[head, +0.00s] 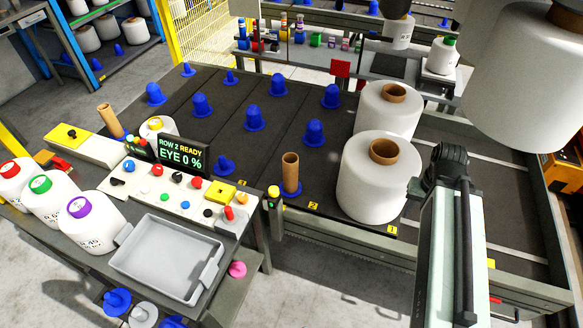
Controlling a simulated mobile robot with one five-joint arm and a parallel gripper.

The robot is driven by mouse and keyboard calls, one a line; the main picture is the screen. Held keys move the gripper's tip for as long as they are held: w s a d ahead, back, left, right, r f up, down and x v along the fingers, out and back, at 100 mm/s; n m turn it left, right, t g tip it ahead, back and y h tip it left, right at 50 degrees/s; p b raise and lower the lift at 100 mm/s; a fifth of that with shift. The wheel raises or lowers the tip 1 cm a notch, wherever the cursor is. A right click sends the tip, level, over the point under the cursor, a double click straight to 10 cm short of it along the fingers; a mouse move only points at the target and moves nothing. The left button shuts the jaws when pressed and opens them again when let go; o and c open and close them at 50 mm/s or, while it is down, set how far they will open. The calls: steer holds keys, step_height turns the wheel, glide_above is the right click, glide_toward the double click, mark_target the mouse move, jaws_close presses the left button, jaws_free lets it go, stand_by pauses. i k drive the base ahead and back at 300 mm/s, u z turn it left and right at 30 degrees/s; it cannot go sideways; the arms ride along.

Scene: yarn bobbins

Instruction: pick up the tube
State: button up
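A brown cardboard tube (291,172) stands upright on a blue base at the front edge of the dark peg table, left of a large white bobbin. A second brown tube (110,120) stands slightly tilted at the table's left end, behind the control panel. I cannot tell which tube the task means. My arm rises at the lower right, with a dark joint at its upper end. I cannot make out my gripper's fingers, and neither tube is seen held.
Two white bobbins (380,178) (388,108) stand right of the nearer tube. A large white bobbin (525,75) fills the upper right. Several blue pegs (255,118) dot the dark table (225,130). The control panel (175,185) and grey tray (167,258) are at left.

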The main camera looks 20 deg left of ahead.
mark_target(290, 160)
steer(key=u, duration=0.75)
steer(key=i, duration=0.8)
steer(key=u, duration=2.25)
